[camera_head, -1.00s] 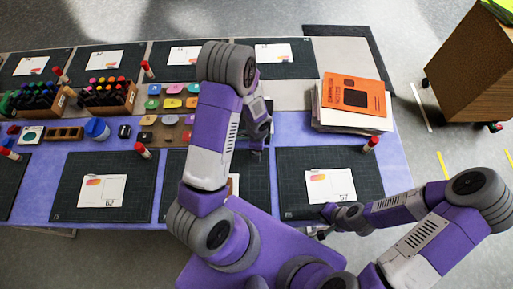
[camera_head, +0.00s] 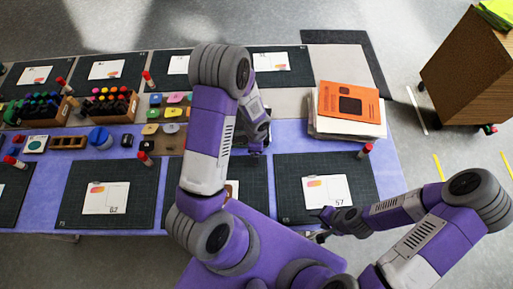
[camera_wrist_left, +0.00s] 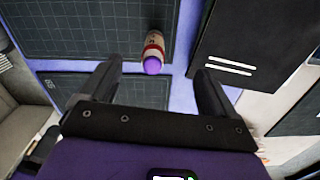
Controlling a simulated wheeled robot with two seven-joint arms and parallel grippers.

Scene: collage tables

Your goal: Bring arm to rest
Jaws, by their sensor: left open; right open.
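My left arm reaches up over the table in the head view.
The lavender table (camera_head: 142,224) carries dark mats (camera_head: 70,215) with cards. An orange book (camera_head: 350,101) tops a paper stack at the right. Marker holders (camera_head: 110,104) and colored pads (camera_head: 163,128) stand left of my left arm. A brown cabinet (camera_head: 470,70) stands on the floor.

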